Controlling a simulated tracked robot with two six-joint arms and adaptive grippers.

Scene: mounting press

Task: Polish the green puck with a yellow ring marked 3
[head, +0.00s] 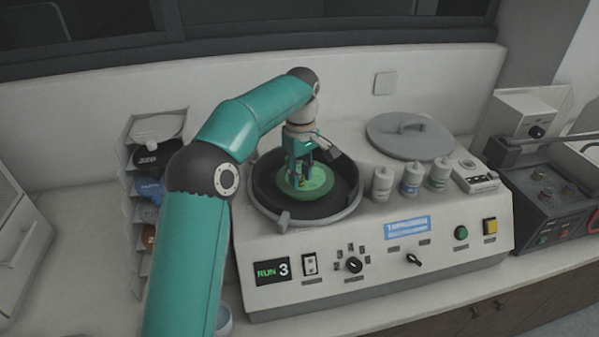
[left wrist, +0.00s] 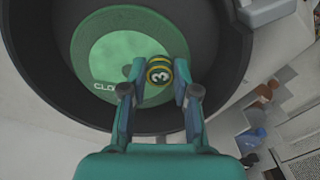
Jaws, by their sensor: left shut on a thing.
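The puck marked 3 (left wrist: 159,75) shows in the left wrist view, with a yellow ring around a dark face and a white 3. My left gripper (left wrist: 158,82) is shut on it. In the head view my left gripper (head: 301,178) points down into the polishing machine's round bowl, over the green polishing disc (head: 318,184). The disc also shows in the left wrist view (left wrist: 110,55), with lettering that starts "CLO". The puck is over the disc near its edge; I cannot tell whether it touches. The machine's display (head: 272,270) reads "RUN 3". My right gripper is out of view.
The machine's round lid (head: 409,134) lies on its top at the right. Three bottles (head: 411,178) stand in front of it. A rack with several labelled discs (head: 150,187) stands at the left. Another device (head: 548,195) stands at the right.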

